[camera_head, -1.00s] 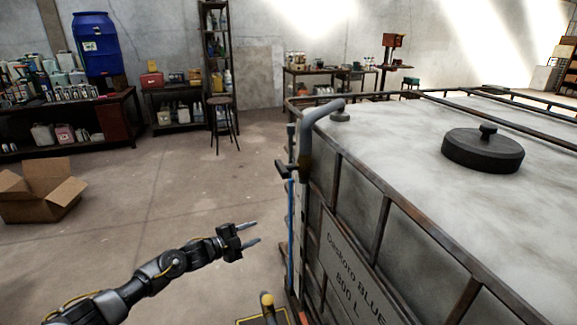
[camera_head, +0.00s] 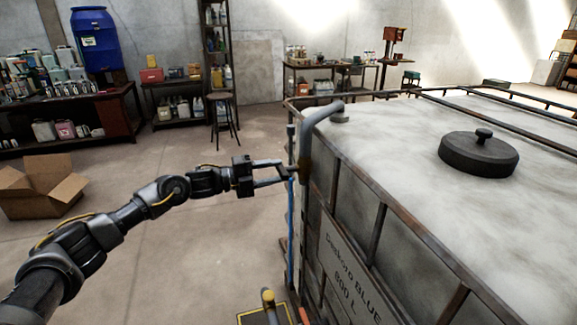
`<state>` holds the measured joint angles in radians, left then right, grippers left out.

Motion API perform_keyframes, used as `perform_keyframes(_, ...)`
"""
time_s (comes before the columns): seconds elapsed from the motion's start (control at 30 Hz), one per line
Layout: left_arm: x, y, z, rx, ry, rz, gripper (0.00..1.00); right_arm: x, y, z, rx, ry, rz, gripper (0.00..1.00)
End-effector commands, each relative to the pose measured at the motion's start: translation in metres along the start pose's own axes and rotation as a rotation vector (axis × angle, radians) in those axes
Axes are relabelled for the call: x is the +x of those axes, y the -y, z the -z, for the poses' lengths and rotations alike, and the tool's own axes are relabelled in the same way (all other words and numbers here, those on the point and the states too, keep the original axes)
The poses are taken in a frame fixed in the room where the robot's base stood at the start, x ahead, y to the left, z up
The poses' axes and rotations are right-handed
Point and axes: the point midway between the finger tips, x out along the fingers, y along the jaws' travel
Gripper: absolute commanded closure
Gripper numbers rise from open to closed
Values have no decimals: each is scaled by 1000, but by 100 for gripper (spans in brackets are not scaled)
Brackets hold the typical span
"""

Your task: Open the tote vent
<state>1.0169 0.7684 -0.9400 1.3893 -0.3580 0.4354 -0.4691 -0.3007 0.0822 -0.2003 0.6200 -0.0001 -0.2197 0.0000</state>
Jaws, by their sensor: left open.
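The white tote (camera_head: 390,140) in its rusty cage fills the right side. A grey bent pipe (camera_head: 308,140) comes over its near left top edge and runs down outside the cage. A small dark handle on this pipe is now mostly hidden at my left gripper (camera_head: 283,172). My left gripper is open, with its two fingers pointing right at the handle's height. I cannot tell whether the fingers are around the handle or touching it. A black round lid with a knob (camera_head: 479,153) sits on the tote's top. My right gripper is not in view.
A yellow-topped post (camera_head: 267,298) stands low in front of the tote. An open cardboard box (camera_head: 42,188) lies on the floor at left. A stool (camera_head: 222,120), shelves and benches stand at the back.

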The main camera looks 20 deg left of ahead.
Motion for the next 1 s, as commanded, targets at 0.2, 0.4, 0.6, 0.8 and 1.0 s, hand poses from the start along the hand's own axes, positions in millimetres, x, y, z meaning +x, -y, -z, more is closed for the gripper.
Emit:
perform_keyframes(0.2,34,2,0,-2,0,0,59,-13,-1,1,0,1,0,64)
perform_keyframes(0.4,47,0,0,0,1,0,59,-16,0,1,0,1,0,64)
perform_keyframes(0.6,48,-1,0,0,1,0,59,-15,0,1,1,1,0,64)
perform_keyframes(0.8,48,-1,0,0,1,0,75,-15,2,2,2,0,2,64)
perform_keyframes(1.0,48,-1,0,-1,1,0,100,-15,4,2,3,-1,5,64)
